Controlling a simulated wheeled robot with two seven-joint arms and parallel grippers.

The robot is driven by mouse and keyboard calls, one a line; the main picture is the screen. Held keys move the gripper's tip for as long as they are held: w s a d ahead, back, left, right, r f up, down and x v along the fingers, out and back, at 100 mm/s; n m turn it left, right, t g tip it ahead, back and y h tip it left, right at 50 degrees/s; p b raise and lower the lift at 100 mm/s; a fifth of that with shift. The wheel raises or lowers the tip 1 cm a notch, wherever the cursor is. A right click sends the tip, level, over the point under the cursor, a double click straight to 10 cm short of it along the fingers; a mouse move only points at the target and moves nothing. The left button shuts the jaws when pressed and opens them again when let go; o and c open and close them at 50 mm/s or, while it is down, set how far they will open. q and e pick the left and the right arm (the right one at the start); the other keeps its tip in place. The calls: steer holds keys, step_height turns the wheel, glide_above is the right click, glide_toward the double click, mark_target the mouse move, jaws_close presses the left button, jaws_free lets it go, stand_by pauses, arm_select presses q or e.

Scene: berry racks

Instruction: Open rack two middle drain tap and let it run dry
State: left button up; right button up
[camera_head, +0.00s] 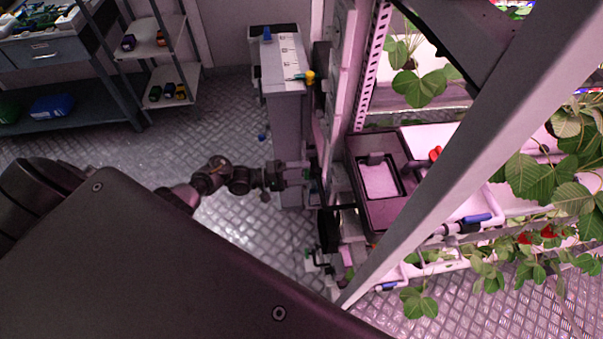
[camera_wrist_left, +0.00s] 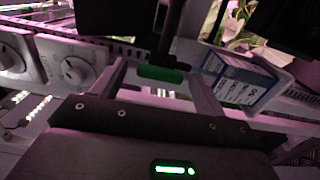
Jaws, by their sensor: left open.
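My left gripper (camera_head: 300,174) reaches in from the left at the near end of the rack. In the left wrist view its two fingers stand apart (camera_wrist_left: 160,82), one on each side of a green piece (camera_wrist_left: 160,73) under a dark upright bar. I see no contact, and cannot tell whether the green piece is a tap handle or how far off it is. On the rack's white pipes are a blue-handled tap (camera_head: 476,219) and a lower blue handle (camera_head: 387,287). A red handle (camera_head: 435,153) sits higher. Which is the rack two middle drain tap is unclear. My right gripper is not visible.
A grey cabinet (camera_head: 287,115) with a yellow-green fitting stands behind my gripper. A dark tub (camera_head: 410,200) and leafy plants fill the right. In the wrist view, dials (camera_wrist_left: 75,72) are left and a blue-white carton (camera_wrist_left: 240,82) right. Metal floor is open at left.

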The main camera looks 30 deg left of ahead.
arm_select(q)
steer(key=b+v, duration=0.2)
steer(key=v, duration=0.8)
steer(key=shift+s+a, duration=0.2)
steer(key=shift+a, duration=0.1)
